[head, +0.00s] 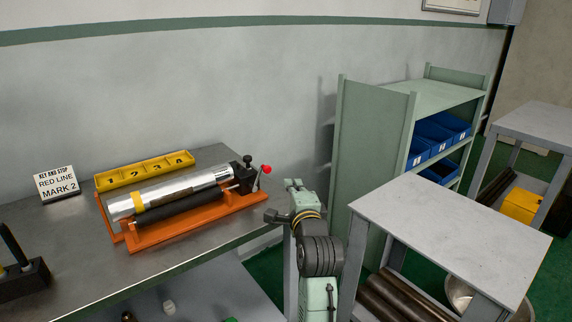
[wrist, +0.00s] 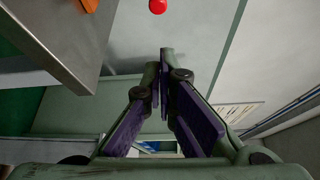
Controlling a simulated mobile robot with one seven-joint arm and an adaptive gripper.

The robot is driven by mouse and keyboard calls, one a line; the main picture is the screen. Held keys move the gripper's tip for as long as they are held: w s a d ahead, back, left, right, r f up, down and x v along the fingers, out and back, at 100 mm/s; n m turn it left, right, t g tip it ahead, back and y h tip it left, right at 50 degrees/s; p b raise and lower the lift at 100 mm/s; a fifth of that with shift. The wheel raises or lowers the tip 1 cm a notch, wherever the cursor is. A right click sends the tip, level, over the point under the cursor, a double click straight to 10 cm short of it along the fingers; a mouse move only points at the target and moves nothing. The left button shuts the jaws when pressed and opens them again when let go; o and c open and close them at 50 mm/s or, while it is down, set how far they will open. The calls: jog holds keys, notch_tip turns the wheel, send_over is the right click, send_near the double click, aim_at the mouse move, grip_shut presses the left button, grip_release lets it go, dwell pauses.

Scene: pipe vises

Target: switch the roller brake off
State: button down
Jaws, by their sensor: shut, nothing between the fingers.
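The roller (head: 178,192) is a shiny metal cylinder with a yellow band, lying beside a black roller in an orange frame (head: 205,228) on the metal table. At its right end is a black brake block (head: 243,172) with a short lever ending in a red ball knob (head: 265,169). The knob also shows at the top edge of the wrist view (wrist: 158,6); its lever is cut off there. My gripper (wrist: 164,62) is shut and empty, with its purple-padded fingers meeting below the knob in that view, apart from it. In the head view my wrist is beyond the table's right edge, below the knob.
The table edge (wrist: 62,45) is at upper left in the wrist view. A green shelf (head: 372,145) with blue bins and a grey table (head: 450,222) stand right of my arm.

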jog(key=shift+w+d+f+m+h, duration=0.1)
jog(key=shift+d+f+m+h, duration=0.15)
jog(key=shift+d, duration=0.25)
jog(key=shift+w+d+f+m+h, duration=0.15)
jog(key=shift+d+f+m, duration=0.15)
jog(key=shift+d, duration=0.15)
jog(key=w+p, duration=0.1)
jog(key=w, duration=0.2)
jog(key=w+a, duration=0.1)
jog(key=w, duration=0.2)
jog(key=w+p, duration=0.1)
jog(key=w, duration=0.3)
jog(key=shift+a+f+p, duration=0.2)
jog(key=shift+f+p, duration=0.05)
jog(key=shift+p, duration=0.05)
jog(key=shift+s+a+r+p, duration=0.1)
jog(key=shift+s+a+p, duration=0.25)
jog(key=shift+a, duration=0.3)
jog(key=shift+s+a+r+p, duration=0.1)
jog(key=shift+s+a+p, duration=0.1)
jog(key=shift+s+a, duration=0.45)
jog(key=shift+a, duration=0.45)
